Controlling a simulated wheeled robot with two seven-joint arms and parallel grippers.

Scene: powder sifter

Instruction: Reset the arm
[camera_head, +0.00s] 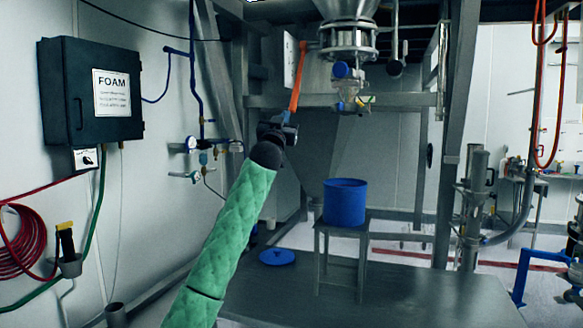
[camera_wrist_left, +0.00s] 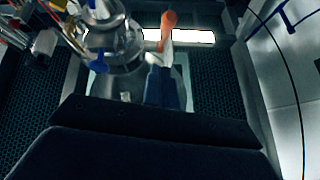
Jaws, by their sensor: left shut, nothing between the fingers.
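My left arm in its green quilted sleeve reaches up from the bottom of the head view. Its dark left gripper (camera_head: 288,122) is raised just below a long orange lever (camera_head: 297,76) beside the hopper. In the left wrist view, the gripper's fingers (camera_wrist_left: 164,72) are together and empty. The orange lever (camera_wrist_left: 168,22) shows beyond the fingertips there. I cannot tell whether the tips touch it. My right gripper is not in view.
A steel hopper outlet (camera_head: 346,42) hangs above a blue bucket (camera_head: 345,203) on a small stand (camera_head: 341,232). A blue lid (camera_head: 277,257) lies on the dark platform (camera_head: 420,300). A FOAM box (camera_head: 68,92) is on the left wall. Steel posts stand around the hopper.

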